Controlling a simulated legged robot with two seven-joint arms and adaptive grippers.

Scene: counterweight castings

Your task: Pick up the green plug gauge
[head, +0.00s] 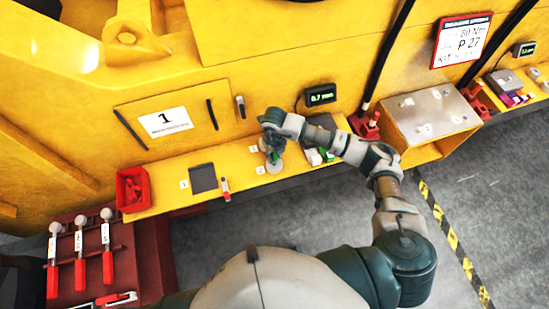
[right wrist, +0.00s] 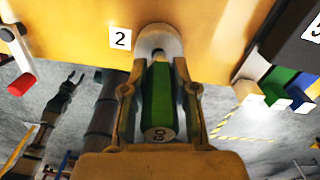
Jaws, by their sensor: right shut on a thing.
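The green plug gauge (right wrist: 158,95) shows in the right wrist view as a green handle with "GO" on its near end. It lies between the two fingers of my right gripper (right wrist: 160,92), which is shut on it. Its far end meets a round silver piece (right wrist: 158,42) at the yellow ledge, beside a label "2" (right wrist: 120,39). I cannot tell whether it is clear of the ledge. In the head view my right gripper (head: 273,153) is over the middle of the ledge and largely hides the gauge. My left gripper is not in view.
The yellow ledge (head: 160,190) bears a red bin (head: 133,189), a dark square pad (head: 203,178) and a red-and-white tool (head: 225,189). Coloured blocks (head: 318,156) lie just right of the gripper. A small display (head: 320,95) and a yellow casting wall stand behind.

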